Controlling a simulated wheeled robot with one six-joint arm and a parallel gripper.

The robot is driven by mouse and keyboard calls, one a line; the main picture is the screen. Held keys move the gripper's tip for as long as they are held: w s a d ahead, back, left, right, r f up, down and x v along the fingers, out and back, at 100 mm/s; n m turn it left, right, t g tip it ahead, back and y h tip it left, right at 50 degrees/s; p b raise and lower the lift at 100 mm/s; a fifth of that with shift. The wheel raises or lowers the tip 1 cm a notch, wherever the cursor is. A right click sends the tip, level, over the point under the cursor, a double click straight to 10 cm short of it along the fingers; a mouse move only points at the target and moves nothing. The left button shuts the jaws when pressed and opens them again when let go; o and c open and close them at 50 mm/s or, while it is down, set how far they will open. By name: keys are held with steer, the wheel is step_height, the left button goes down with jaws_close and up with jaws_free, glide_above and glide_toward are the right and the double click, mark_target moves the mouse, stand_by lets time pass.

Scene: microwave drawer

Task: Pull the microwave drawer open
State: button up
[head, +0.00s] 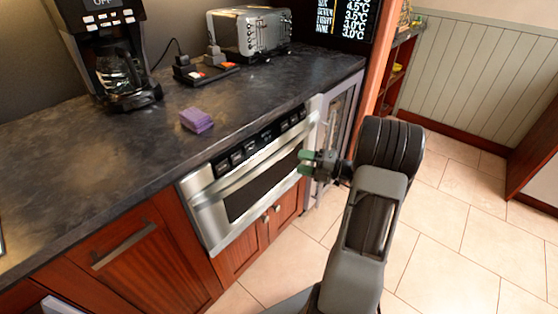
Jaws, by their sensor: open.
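The microwave drawer (258,184) is a stainless steel front with a dark window, set under the dark countertop. Its long bar handle (250,174) runs across the front, below a row of dark controls. The drawer front looks flush with the cabinet. My gripper (306,162) has green fingertips and is open, near the right end of the drawer front. It appears in front of the handle's right end; I cannot tell whether it touches. Nothing shows between the fingers.
A coffee maker (107,52), a toaster (250,32) and a purple block (196,120) stand on the countertop (60,150). A glass-door cooler (338,118) is right of the drawer. The tiled floor (450,230) at right is clear.

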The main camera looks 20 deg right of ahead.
mark_target(278, 157)
steer(key=b+x, duration=0.1)
steer(key=x, duration=0.7)
steer(key=shift+w+a, duration=0.15)
steer(key=shift+w, duration=0.05)
steer(key=shift+c, duration=0.3)
jaws_close()
